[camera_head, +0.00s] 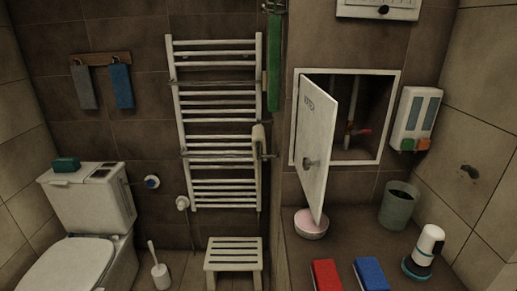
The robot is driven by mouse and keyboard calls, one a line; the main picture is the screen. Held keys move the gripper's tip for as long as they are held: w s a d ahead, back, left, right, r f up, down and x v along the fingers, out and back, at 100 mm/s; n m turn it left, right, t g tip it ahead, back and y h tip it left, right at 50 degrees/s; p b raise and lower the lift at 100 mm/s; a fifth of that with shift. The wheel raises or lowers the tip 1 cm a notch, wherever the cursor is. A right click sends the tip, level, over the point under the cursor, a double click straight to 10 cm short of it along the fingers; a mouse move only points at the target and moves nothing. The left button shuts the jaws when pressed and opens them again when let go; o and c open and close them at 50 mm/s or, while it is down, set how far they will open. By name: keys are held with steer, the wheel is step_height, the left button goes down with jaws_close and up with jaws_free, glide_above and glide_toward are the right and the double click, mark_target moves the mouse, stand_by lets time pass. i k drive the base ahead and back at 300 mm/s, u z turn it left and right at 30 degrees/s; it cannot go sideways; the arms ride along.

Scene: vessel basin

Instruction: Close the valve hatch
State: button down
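The valve hatch (316,143) is a white door hinged on the left side of a white-framed recess (387,74) in the tiled wall. Inside the dark recess a pipe and a valve with a red handle (363,132) show. Part of the recess is hidden behind the door. My gripper is not in this view.
A towel rack (216,120) stands left; a dispenser (416,118) hangs right.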

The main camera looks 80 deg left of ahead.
mark_target(317, 114)
steer(key=u, duration=2.55)
steer(key=i, duration=0.5)
